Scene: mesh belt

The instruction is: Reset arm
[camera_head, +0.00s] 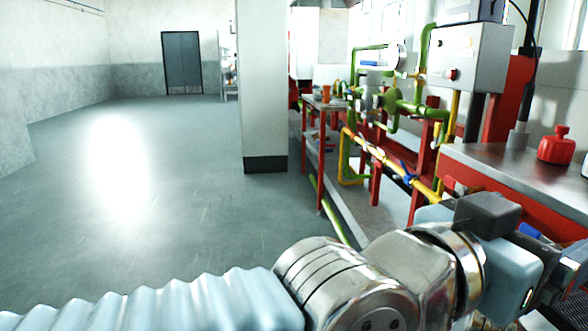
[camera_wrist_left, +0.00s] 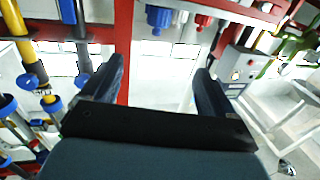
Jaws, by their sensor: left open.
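My left arm (camera_head: 340,285) reaches across the bottom of the head view from the left, with a ribbed pale sleeve and shiny metal joints. Its wrist end is at the lower right, beside the red-framed bench; the fingertips cannot be made out there. In the left wrist view my left gripper (camera_wrist_left: 158,82) shows two dark fingers spread apart with nothing between them. A red frame and pale surfaces lie beyond the fingers. My right gripper is in neither view.
A metal-topped bench (camera_head: 490,158) with a red bottle (camera_head: 556,146) stands at the right. Green and yellow pipes (camera_head: 400,172) and a grey control box (camera_head: 468,58) are behind it. A white pillar (camera_head: 265,80) stands mid-view. The floor (camera_head: 130,220) at left is clear.

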